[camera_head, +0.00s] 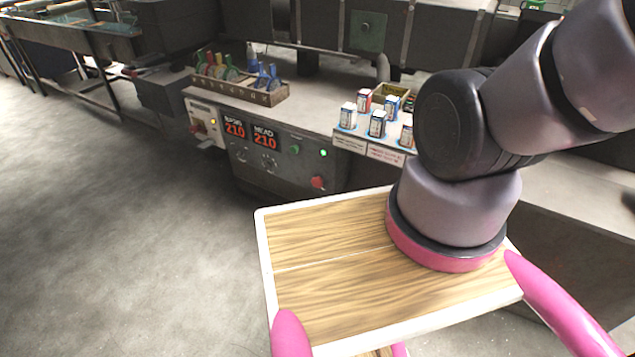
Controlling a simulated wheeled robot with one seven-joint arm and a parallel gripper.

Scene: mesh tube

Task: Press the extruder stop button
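A red button (317,182) sits at the lower right of the grey extruder control panel (262,172). A green button (294,150) and a lit green lamp (323,153) are above it. A second red knob (197,129) is on a pale switch box at the panel's left end. I cannot read labels that tell which red control is the extruder stop. My arm rises at the right, well apart from the panel, and leaves the picture at the upper right. My gripper is not in view.
Two red number displays (250,135) are on the panel. A wooden rack (240,90) with coloured-handled tools stands on the ledge above. Several small boxes (377,123) stand on a tray to the right. The floor (120,230) at the left is clear.

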